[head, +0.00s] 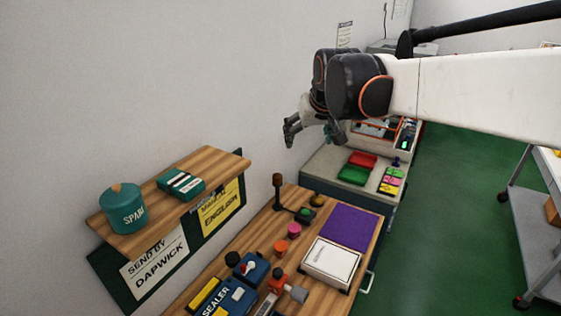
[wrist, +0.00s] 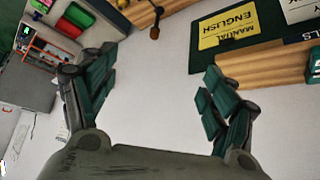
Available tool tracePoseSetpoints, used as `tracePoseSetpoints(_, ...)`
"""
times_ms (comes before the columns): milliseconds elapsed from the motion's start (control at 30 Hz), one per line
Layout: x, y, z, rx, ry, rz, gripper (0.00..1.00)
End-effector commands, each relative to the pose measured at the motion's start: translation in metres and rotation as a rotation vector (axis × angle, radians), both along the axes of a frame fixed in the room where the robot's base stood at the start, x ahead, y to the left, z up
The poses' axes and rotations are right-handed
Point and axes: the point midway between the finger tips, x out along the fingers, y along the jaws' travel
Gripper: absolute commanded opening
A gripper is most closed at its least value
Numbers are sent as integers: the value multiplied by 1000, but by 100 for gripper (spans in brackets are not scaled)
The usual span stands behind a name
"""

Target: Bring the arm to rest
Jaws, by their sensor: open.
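My arm reaches in from the right of the head view, its white link level and high above the benches. My gripper (head: 291,133) hangs at its end near the wall, in the air and apart from the shelf and benches. In the wrist view my gripper (wrist: 155,95) has its two dark green-padded fingers spread wide, with nothing between them but bare wall behind.
A wooden shelf (head: 215,169) with a teal pot (head: 124,208) juts from the wall. Below stands a wooden bench with a purple mat (head: 350,227) and white box (head: 331,262). A further bench holds red (head: 363,160) and green (head: 353,174) trays. Green floor is clear at right, beside a cart (head: 538,230).

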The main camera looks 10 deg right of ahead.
Motion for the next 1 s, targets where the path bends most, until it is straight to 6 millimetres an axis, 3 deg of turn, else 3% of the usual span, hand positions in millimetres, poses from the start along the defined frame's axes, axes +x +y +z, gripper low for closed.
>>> tracePoseSetpoints(33, -280, 6, -105, 0, 0, 12, 78)
tracePoseSetpoints(333, -264, 7, -95, 1, -2, 14, 78)
tracePoseSetpoints(433, -293, 6, -124, 1, -4, 13, 78)
tracePoseSetpoints(533, -276, 6, -132, 0, -2, 11, 78)
tracePoseSetpoints(1000, -278, 5, -252, 1, -1, 9, 78)
